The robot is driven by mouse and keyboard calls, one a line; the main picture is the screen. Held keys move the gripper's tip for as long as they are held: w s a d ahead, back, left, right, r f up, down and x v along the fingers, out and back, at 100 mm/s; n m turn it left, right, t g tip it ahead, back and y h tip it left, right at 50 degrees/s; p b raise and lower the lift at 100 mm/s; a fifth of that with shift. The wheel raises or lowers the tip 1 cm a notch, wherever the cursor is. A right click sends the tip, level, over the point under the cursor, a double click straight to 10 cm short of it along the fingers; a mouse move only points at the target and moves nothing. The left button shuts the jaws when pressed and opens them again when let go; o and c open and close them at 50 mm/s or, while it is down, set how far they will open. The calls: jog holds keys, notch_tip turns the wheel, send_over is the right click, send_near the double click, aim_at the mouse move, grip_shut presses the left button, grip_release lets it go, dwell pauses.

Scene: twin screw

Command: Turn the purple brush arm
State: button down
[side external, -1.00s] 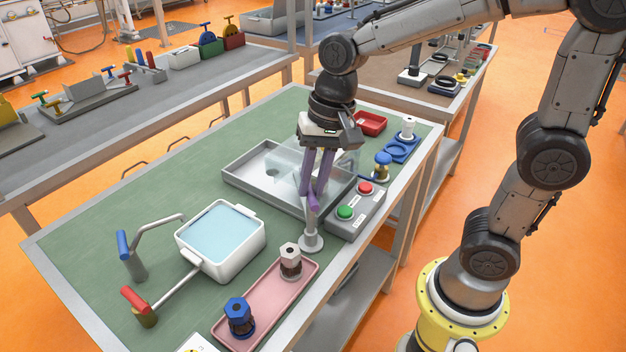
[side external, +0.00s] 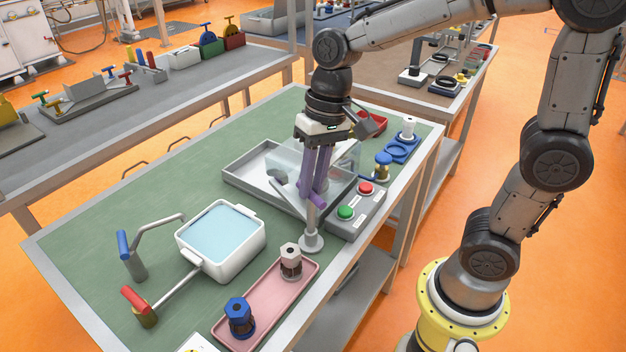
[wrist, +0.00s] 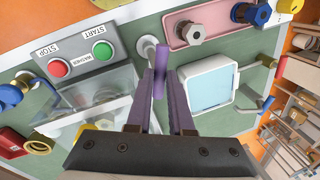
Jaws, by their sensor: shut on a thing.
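The purple brush arm handle (side external: 318,200) sits on top of a grey post (side external: 311,226) with a round base, at the table's right front edge. A pale grey bar extends leftward from near the post top, over the grey tray. My gripper (side external: 314,188) points down with its purple fingers shut on the handle. In the wrist view, the handle (wrist: 160,83) shows between the ends of the two fingers. The exact contact is partly hidden by the fingers and by their similar colour.
A clear box (side external: 342,165) stands over the grey tray (side external: 240,180), close behind my fingers. A control box (side external: 357,211) with green and red buttons is right of the post. A white basin (side external: 230,258) and pink tray (side external: 262,312) lie nearer the front.

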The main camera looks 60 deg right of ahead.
jog(key=shift+w+r+n+g, duration=0.15)
jog(key=shift+n+g, duration=0.25)
jog(key=shift+n, duration=1.7)
jog(key=c, duration=0.8)
grip_release()
jog(key=d+r, duration=0.1)
jog(key=r, duration=0.8)
jog(key=d+r, duration=0.1)
jog(key=r, duration=0.3)
jog(key=shift+d+r, duration=0.2)
jog(key=shift+d, duration=0.15)
jog(key=s+r+t, duration=0.1)
jog(key=s+r, duration=0.1)
jog(key=s, duration=0.3)
jog(key=shift+s+d+f+t+h, duration=0.35)
jog(key=shift+s+d+f+t, duration=0.4)
jog(key=shift+s+f, duration=1)
jog(key=shift+s+d+f+t+h, duration=0.3)
jog(key=shift+s+d+f+t, duration=0.6)
jog(key=shift+f, duration=1.5)
jog(key=shift+s+d+f+t+h, duration=0.35)
jog(key=shift+s+d+f+t, duration=0.25)
jog(key=shift+s+f, duration=1.25)
